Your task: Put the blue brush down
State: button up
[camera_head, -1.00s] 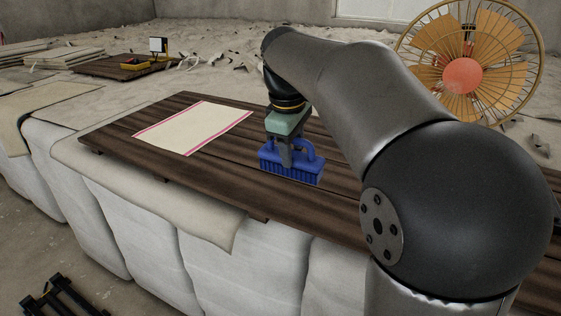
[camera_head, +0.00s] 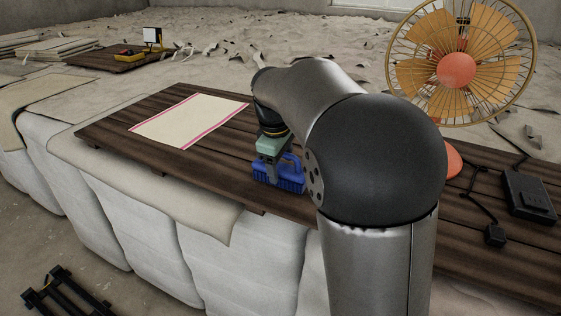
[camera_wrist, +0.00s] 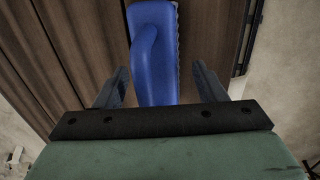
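The blue brush (camera_head: 291,181) is on the dark wooden board near its front edge, bristles down. My gripper (camera_head: 271,172) is right above it, pointing down, with its fingers at the handle. In the wrist view the brush (camera_wrist: 154,50) lies between the two fingers (camera_wrist: 160,72). A clear gap shows between the brush and the right finger, and a narrower one at the left finger, so the gripper looks open around the handle. My arm hides part of the board to the right.
A cream cloth with pink-red edges (camera_head: 190,120) lies flat on the wooden board (camera_head: 150,172), left of the brush. An orange fan (camera_head: 458,70) stands behind my arm. A black box with a cable (camera_head: 528,192) lies at the right. Bare board shows between cloth and brush.

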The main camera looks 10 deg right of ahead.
dwell(0.3)
jog(key=shift+f, duration=0.2)
notch_tip(320, 180, up, 17)
jog(key=s+a+b, duration=0.2)
jog(key=s, duration=0.1)
jog(key=s+d+f+m+y, duration=0.1)
jog(key=s+f+m, duration=0.9)
jog(key=s+f, duration=1.5)
notch_tip(320, 180, down, 3)
jog(key=shift+s+d+g, duration=0.3)
jog(key=shift+d+g, duration=0.1)
jog(key=shift+d, duration=0.1)
jog(key=c, duration=0.9)
